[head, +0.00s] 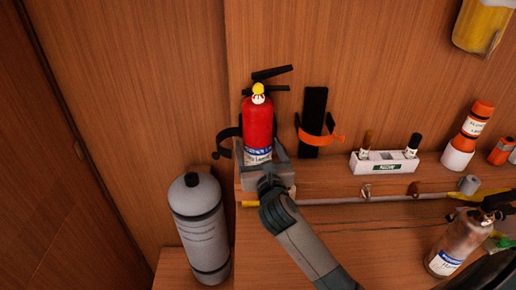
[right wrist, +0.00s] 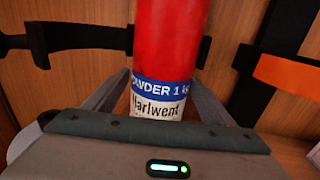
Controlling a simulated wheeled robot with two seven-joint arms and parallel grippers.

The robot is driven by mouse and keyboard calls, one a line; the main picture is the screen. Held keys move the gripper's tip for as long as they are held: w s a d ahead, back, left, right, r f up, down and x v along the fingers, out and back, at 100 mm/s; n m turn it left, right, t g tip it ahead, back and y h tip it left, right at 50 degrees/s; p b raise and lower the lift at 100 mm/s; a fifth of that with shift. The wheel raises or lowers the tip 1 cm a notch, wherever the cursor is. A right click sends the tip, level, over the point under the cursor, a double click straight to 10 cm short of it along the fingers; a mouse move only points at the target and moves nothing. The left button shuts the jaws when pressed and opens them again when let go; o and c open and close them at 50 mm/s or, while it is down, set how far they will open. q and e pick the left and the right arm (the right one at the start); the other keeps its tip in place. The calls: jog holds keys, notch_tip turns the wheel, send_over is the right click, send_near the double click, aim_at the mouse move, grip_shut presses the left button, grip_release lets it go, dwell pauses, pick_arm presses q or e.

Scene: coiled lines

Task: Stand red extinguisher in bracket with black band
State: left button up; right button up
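The red extinguisher (head: 258,126) stands upright against the wooden wall panel, with a black handle and yellow gauge on top. Its blue and white label shows in the right wrist view (right wrist: 158,97). The bracket's black band (head: 224,143) hangs open to the left of the extinguisher; it also shows in the right wrist view (right wrist: 85,36). The extinguisher hides most of this bracket. My right gripper (head: 262,160) has its fingers on both sides of the extinguisher's lower body and looks shut on it. The extinguisher's base is hidden by the gripper. My left gripper is out of view.
A second bracket with an orange band (head: 320,136) is empty to the right. A grey cylinder (head: 200,222) stands at lower left. A white box (head: 384,163), a rod (head: 345,200), orange canisters (head: 474,125) and a brownish extinguisher (head: 455,245) are to the right.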

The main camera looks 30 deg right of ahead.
jog(key=shift+s, duration=0.1)
jog(key=shift+f, duration=0.45)
jog(key=shift+s+a+b, duration=0.3)
jog(key=shift+s, duration=0.35)
jog(key=v, duration=1.6)
jog(key=shift+r+p, duration=0.45)
jog(key=shift+d, duration=0.1)
jog(key=shift+s, duration=0.1)
